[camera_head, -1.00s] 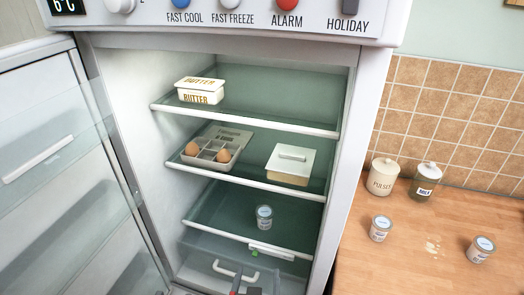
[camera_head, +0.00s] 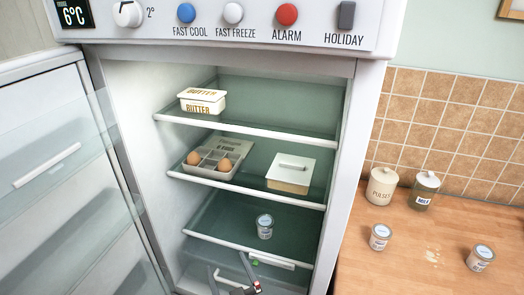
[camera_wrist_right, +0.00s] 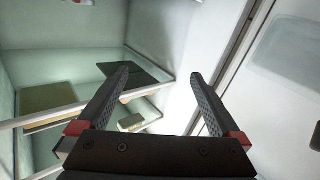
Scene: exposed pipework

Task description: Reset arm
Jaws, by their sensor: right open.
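My right gripper (camera_head: 229,270) shows at the bottom edge of the head view, in front of the lower part of the open fridge. In the right wrist view (camera_wrist_right: 160,78) its two dark fingers are spread wide, with nothing between them. Pale fridge wall lies behind the fingers, with shelf edges at the left. My left gripper is in neither view.
The fridge door (camera_head: 50,190) stands open at the left. The shelves hold a butter dish (camera_head: 202,101), an egg tray (camera_head: 215,158), a lidded white box (camera_head: 290,172) and a small tin (camera_head: 265,226). The wooden counter (camera_head: 400,265) at the right holds two jars and two tins.

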